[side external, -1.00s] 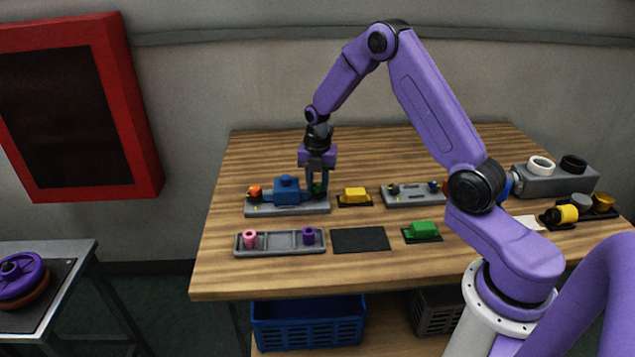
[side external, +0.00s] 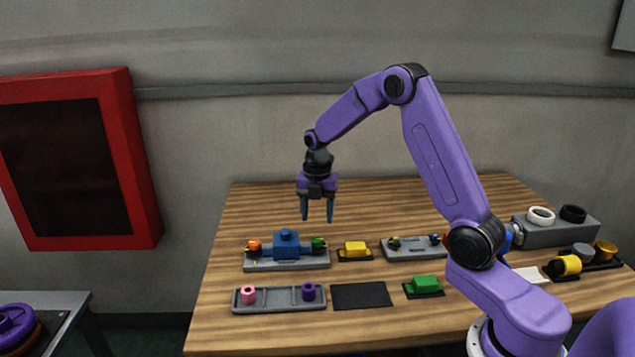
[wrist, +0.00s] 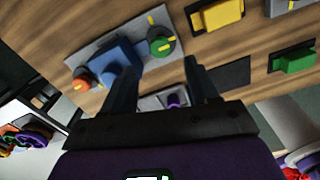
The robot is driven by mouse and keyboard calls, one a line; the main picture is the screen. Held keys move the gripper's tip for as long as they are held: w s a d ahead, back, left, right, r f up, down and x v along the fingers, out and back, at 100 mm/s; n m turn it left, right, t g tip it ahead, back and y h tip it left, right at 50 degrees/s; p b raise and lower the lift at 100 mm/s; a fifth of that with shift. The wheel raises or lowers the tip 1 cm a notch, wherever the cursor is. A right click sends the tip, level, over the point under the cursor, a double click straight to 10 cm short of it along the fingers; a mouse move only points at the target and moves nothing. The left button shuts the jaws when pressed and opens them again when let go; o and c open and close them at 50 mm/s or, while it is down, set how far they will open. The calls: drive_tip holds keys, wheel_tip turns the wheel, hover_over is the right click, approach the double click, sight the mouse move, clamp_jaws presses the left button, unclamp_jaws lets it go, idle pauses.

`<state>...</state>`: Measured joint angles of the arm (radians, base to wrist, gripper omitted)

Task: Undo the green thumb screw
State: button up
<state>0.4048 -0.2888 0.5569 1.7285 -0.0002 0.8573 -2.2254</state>
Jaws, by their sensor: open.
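The green thumb screw (side external: 319,244) sits at the right end of the blue block (side external: 286,246) on a grey base plate (side external: 262,266). In the wrist view the green screw (wrist: 160,42) shows a yellow mark on its top. An orange thumb screw (side external: 253,246) is at the block's left end. My gripper (side external: 317,219) is open and empty, pointing down, above the green screw and apart from it. In the wrist view its two fingers (wrist: 160,70) are spread with nothing between them.
A grey tray (side external: 273,297) with a pink piece (side external: 249,294) and a purple piece (side external: 308,291) lies in front. Beside it are a bare black mat (side external: 361,296) and a green block (side external: 424,283). A yellow block (side external: 355,249) and another grey fixture (side external: 414,254) stand to the right.

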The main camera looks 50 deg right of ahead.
wheel_tip(320, 180, up, 10)
drive_tip(key=shift+f, duration=0.15)
drive_tip(key=shift+a, duration=0.1)
idle(0.3)
drive_tip(key=s+a+m, duration=0.6)
drive_tip(key=s+a, duration=0.9)
drive_tip(key=s+f+m, duration=0.2)
drive_tip(key=s+m, duration=0.3)
drive_tip(key=s, duration=1.5)
drive_tip(key=shift+s+f+m, duration=0.2)
drive_tip(key=shift+f+m, duration=0.05)
drive_tip(key=shift+m, duration=0.05)
